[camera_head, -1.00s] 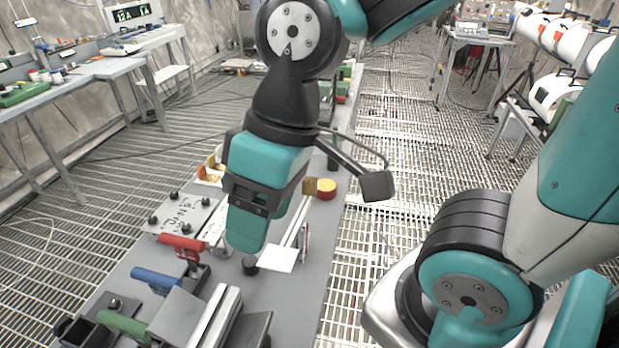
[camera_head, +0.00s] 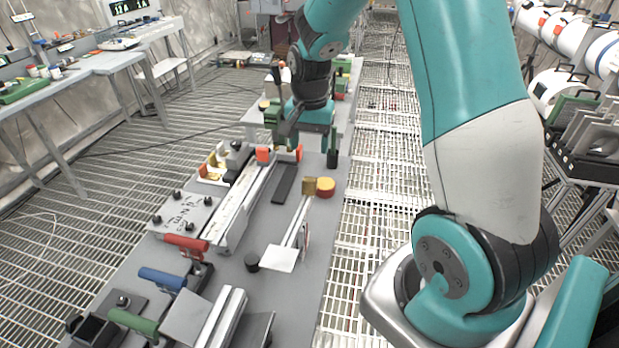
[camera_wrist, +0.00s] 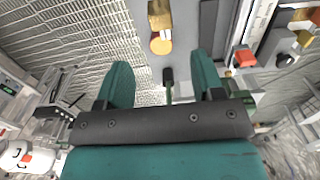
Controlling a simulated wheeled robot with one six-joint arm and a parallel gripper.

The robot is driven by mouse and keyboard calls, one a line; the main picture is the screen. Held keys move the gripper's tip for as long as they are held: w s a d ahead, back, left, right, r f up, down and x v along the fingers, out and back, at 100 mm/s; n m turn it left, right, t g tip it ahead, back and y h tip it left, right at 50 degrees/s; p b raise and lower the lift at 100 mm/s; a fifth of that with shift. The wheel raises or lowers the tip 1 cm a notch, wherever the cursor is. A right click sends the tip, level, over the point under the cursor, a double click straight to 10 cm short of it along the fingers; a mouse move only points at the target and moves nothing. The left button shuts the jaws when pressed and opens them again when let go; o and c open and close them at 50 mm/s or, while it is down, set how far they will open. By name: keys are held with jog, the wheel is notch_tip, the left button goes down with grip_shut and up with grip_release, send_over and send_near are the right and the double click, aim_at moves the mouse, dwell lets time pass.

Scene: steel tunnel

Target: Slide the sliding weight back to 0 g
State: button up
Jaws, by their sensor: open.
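A small balance stands on the grey bench, with a white square pan (camera_head: 280,259) and a thin pale beam (camera_head: 298,222). A brass block (camera_head: 310,186), which looks like the sliding weight, sits at the beam's far end beside a yellow round piece (camera_head: 326,187). The block (camera_wrist: 158,14) and yellow piece (camera_wrist: 160,43) also show in the wrist view. Scale marks are too small to read. My gripper (camera_head: 310,128) is beyond the block, over the far part of the bench. In the wrist view its two teal fingers (camera_wrist: 162,72) are apart with nothing held.
A long rail (camera_head: 238,203) with an orange end block (camera_head: 263,155) lies left of the balance. A black post (camera_head: 333,158) stands near my gripper. Red (camera_head: 186,243), blue (camera_head: 162,279) and green (camera_head: 134,323) handles line the bench's near left. Open grating lies right of the bench.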

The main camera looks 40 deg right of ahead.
aim_at(309, 180)
notch_tip(309, 180, down, 11)
jog(key=shift+f+p, duration=0.1)
jog(key=shift+p, duration=0.55)
grip_shut()
jog(key=s+a, duration=0.1)
jog(key=s+a+r, duration=0.1)
jog(key=a, duration=0.1)
jog(key=s+a, duration=0.1)
jog(key=a, duration=0.1)
jog(key=shift+s+a+r+p, duration=0.2)
jog(key=shift+s+r+p, duration=0.1)
jog(key=shift+s, duration=0.1)
grip_release()
notch_tip(309, 180, up, 17)
jog(key=b, duration=0.1)
jog(key=shift+r+b, duration=0.15)
jog(key=shift+b, duration=0.15)
